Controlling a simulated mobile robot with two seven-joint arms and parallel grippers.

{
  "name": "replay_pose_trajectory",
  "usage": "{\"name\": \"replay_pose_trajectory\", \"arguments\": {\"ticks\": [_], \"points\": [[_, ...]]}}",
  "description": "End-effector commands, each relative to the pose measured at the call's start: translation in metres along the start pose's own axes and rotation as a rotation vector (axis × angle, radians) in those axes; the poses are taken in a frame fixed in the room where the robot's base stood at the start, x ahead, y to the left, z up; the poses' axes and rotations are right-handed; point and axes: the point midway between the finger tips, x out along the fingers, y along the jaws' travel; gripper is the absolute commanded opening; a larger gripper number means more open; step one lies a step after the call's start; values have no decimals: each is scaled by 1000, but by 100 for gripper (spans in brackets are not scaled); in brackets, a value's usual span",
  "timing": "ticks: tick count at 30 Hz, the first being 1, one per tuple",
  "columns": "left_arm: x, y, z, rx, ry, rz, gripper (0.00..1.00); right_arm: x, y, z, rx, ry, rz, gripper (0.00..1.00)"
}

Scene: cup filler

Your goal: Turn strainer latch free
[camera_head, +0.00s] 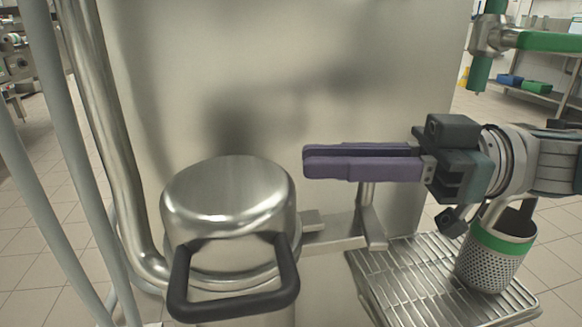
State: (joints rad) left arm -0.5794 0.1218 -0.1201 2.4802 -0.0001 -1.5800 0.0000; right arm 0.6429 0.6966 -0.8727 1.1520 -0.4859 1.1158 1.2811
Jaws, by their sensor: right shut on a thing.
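A steel cylindrical housing (228,200) stands at the lower middle, with a black loop handle (235,308) on its front. To its right is the strainer latch, a flat steel arm (335,236) with an upright post (367,197). My right gripper (306,162), with purple fingers, comes in from the right above this arm. Its fingers are nearly together, and the post's top is hidden by them. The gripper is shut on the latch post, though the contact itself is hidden. My left gripper is not in view.
A steel slotted drip tray (405,275) lies below my right gripper. A perforated steel cup with a green band (488,262) stands on it. A steel panel (270,70) rises behind. A bent steel pipe (108,130) runs down the left. Green-handled pipework (545,41) is at upper right.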

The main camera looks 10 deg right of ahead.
Motion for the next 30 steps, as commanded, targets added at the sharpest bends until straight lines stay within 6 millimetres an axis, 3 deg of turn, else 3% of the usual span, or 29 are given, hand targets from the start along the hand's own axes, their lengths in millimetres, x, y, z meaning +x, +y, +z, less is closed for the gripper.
{"name": "replay_pose_trajectory", "arguments": {"ticks": [1,3,10,29,30], "points": [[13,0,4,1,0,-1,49,0,1,6,-5,1,-31,0],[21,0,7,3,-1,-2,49,0,-1,6,-4,0,-75,0],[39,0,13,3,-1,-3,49,0,-5,4,-2,0,-182,0],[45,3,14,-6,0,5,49,0,-8,0,1,1,-235,0],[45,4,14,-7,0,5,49,0,-8,0,1,1,-235,20]]}}
